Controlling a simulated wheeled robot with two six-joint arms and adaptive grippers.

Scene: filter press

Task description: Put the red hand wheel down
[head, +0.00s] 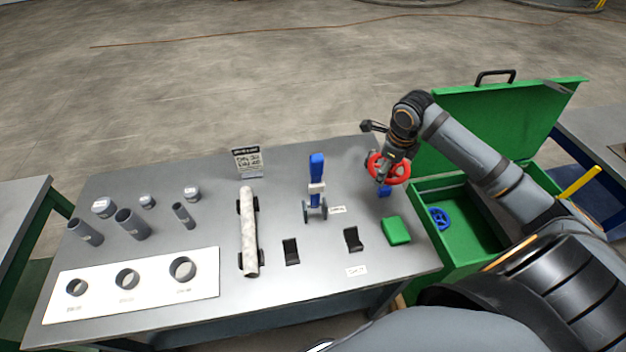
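The red hand wheel (402,170) is at the right end of the grey table, at the end of my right arm. My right gripper (384,178) is at the wheel's left side and overlaps its rim. The fingers are small and partly hidden by the wheel, so I cannot tell whether they are closed on it. I cannot tell whether the wheel touches anything below. A small blue part (384,193) shows just under the wheel. My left gripper is not in view.
An open green box (418,196) with a blue hand wheel (439,218) inside stands at the table's right. A green block (396,230), black holders (291,251), a blue-handled valve (317,170), a pale pipe (249,230) and several grey cylinders (131,224) occupy the table (215,215).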

